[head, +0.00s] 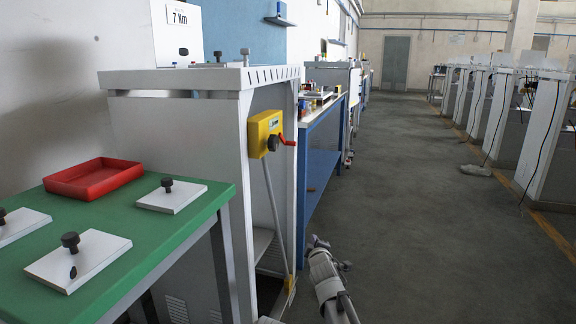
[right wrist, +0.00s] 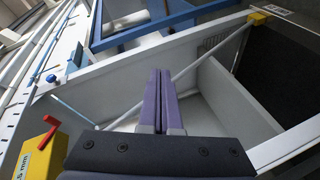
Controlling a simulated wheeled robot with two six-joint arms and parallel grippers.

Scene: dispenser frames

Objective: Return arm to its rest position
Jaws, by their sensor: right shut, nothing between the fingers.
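My right arm comes in at the bottom centre of the head view, low over the grey floor. My right gripper (head: 317,243) is at its far end, just right of the grey cabinet's lower part. In the right wrist view its two purple fingers (right wrist: 159,73) lie side by side, shut and empty. They point toward the cabinet's open lower side, touching nothing that I can see. My left gripper and left arm are not in view.
A grey cabinet (head: 178,140) carries a yellow box (head: 262,136) with a red-handled crank. A green table (head: 120,215) at left holds a red tray (head: 93,179) and white plates with black knobs. A blue-framed bench (head: 322,165) stands beyond.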

